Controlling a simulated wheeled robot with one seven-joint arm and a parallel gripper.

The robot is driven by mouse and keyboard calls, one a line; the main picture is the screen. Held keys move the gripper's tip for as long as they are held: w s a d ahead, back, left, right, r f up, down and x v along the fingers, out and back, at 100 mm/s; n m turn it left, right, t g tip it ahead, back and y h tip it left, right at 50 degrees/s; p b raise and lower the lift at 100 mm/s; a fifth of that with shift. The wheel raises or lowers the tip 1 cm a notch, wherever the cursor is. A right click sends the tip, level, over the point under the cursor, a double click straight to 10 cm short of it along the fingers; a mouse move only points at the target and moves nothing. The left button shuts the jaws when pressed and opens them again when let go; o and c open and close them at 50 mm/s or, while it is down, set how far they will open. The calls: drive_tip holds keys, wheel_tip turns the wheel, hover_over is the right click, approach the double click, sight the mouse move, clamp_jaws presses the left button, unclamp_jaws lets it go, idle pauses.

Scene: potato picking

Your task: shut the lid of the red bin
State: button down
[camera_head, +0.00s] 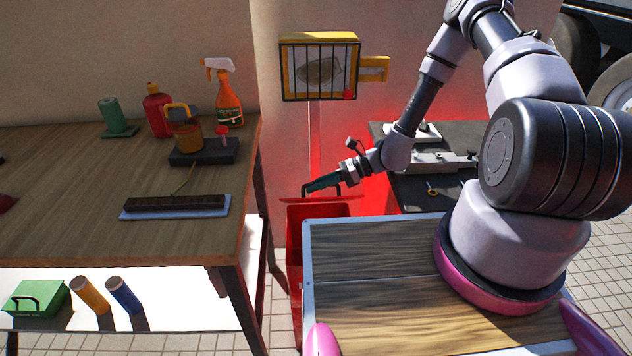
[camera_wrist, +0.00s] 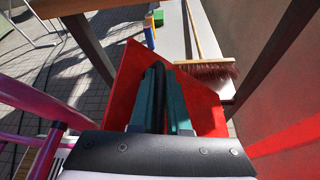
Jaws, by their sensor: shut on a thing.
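The red bin (camera_head: 294,255) stands on the floor between the wooden workbench and my own deck; its lower part is mostly hidden. Its red lid (camera_head: 340,199) shows as a thin, nearly edge-on strip above the bin, with a gap under it, so it looks partly open. A dark handle (camera_head: 338,189) rises from the lid. My gripper (camera_head: 312,187) reaches down to this handle and is shut on it. In the wrist view, the teal fingers (camera_wrist: 160,108) lie either side of a dark bar, over the red lid panel (camera_wrist: 207,104).
The wooden workbench (camera_head: 60,220) stands close on the left, holding bottles and a dark strip. A dark table (camera_head: 430,190) stands at right. A broom (camera_wrist: 208,70) lies beyond the lid.

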idle(0.3)
drive_tip(key=c, duration=0.9)
unclamp_jaws()
wheel_tip(320, 180, up, 10)
